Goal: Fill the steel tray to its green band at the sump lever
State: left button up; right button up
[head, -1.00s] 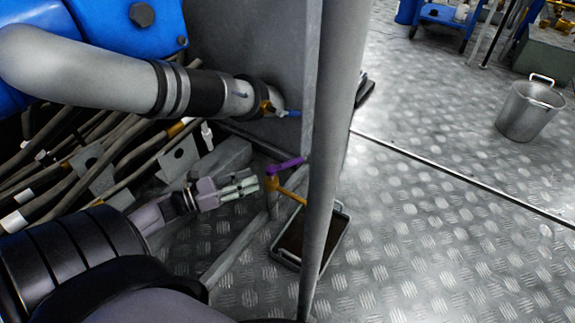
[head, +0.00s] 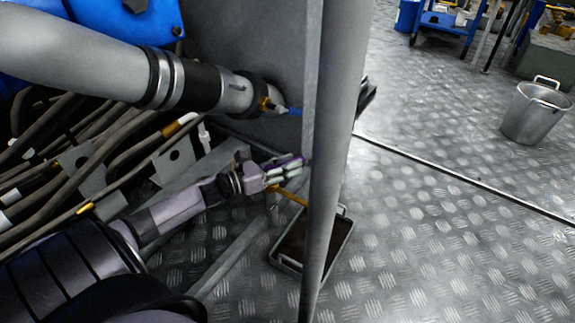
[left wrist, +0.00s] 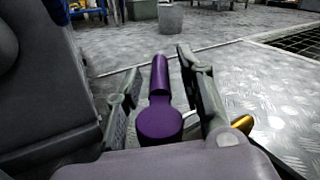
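The purple sump lever (left wrist: 160,90) runs between the two fingers of my left gripper (left wrist: 158,64) in the left wrist view. The fingers are apart, one on each side of the lever, with no clear grip on it. In the head view my left gripper (head: 284,170) is at the lever, mostly covering it. The yellow spout (head: 290,196) comes out below the lever and points toward the tray. The steel tray (head: 285,265) lies on the floor, partly hidden by a grey post. Its inside looks dark; I cannot make out the green band or level. My right gripper is not in view.
The grey upright post (head: 335,130) stands just right of my left gripper. A large grey pipe (head: 75,60) and cables (head: 85,165) are on the left. A metal bucket (head: 533,112) stands far right. The floor between is clear.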

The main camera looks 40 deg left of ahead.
pick_arm(q)
jog(key=shift+c, duration=0.2)
grip_shut()
dwell(0.6)
